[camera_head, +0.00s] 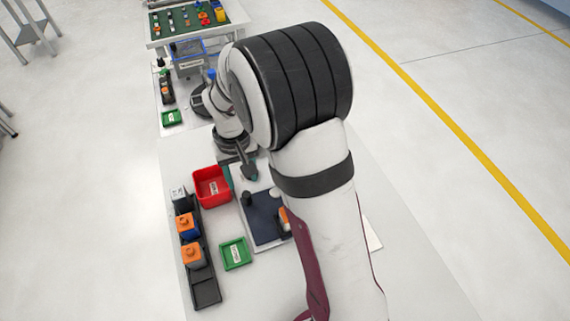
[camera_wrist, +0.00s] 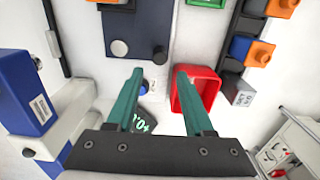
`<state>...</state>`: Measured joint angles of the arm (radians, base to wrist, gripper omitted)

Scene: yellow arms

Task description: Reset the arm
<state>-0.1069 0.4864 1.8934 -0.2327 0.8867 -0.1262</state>
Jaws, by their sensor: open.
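My gripper (camera_wrist: 160,75) has two teal fingers spread apart with nothing between them in the wrist view. In the head view only part of it (camera_head: 249,172) shows beside my large white and black arm. It hangs near the far end of a dark blue plate (camera_head: 263,228), beside a red bin (camera_head: 211,186). The plate (camera_wrist: 146,22) also shows at the top of the wrist view, with a grey round piece on it. The red bin (camera_wrist: 212,80) is just right of the fingers there. My arm hides part of the plate and table in the head view.
A dark rack (camera_head: 206,290) at left holds a grey block and orange-topped blocks. A small green tray (camera_head: 236,253) lies between rack and plate. Another workstation with an arm stands beyond. A blue and white box (camera_wrist: 25,90) is left in the wrist view. Table right of my arm looks clear.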

